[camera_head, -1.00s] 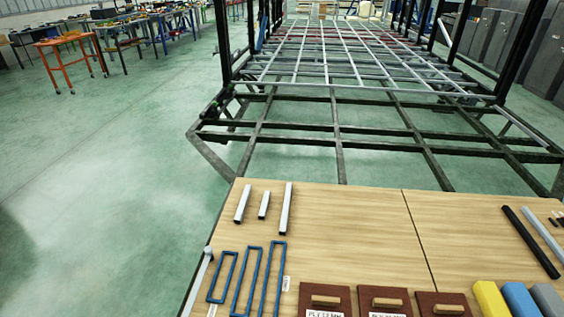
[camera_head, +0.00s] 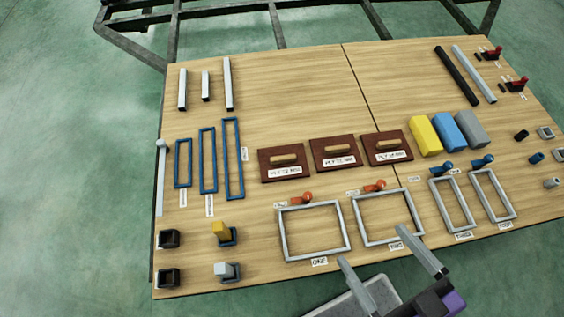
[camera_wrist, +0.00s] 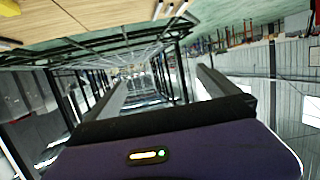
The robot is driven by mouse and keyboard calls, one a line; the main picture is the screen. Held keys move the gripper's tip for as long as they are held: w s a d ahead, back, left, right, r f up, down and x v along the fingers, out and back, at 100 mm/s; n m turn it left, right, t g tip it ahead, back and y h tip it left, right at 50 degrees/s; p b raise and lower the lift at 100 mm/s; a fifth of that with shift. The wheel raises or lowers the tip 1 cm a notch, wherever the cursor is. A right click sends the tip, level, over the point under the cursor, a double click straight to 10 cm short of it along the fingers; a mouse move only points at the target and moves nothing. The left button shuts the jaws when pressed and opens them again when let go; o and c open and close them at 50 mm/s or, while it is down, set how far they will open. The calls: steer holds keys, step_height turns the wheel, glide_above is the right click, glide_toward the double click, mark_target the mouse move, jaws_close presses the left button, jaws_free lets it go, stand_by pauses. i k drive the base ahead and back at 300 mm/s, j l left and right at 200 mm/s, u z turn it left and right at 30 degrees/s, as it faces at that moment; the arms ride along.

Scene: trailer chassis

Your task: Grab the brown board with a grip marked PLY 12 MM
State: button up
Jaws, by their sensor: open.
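Three brown boards with tan wooden grips lie in a row mid-table in the head view. The left board (camera_head: 267,163) has a small white label that seems to read PLY 12 MM. The middle board (camera_head: 318,145) and the right board (camera_head: 398,153) carry similar labels too small to read surely. My gripper (camera_head: 373,246) is open and empty at the table's front edge, near the grey frame marked TWO, apart from the boards and in front of them. In the wrist view my gripper's two fingers (camera_wrist: 161,75) are spread with nothing between them; no board shows there.
The wooden table (camera_head: 285,90) has clear room behind the boards. Blue frames (camera_head: 208,160) stand left of them, and yellow, blue and grey blocks (camera_head: 447,131) right. Grey frames ONE (camera_head: 314,204) and TWO (camera_head: 387,192) and red-handled pieces (camera_head: 302,198) lie in front.

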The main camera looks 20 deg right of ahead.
mark_target(287, 162)
steer(key=i+j+z, duration=0.1)
steer(key=j, duration=0.25)
steer(key=i+j, duration=0.25)
steer(key=j, duration=0.15)
steer(key=i+j+z, duration=0.15)
steer(key=j, duration=0.2)
steer(key=i+j+z, duration=0.1)
steer(key=j, duration=0.3)
steer(key=i+j+z, duration=0.1)
steer(key=j, duration=0.3)
steer(key=i+j, duration=0.2)
steer(key=j, duration=0.25)
steer(key=i+j+z, duration=0.15)
steer(key=j, duration=0.25)
steer(key=i+j+z, duration=0.1)
steer(key=j, duration=0.3)
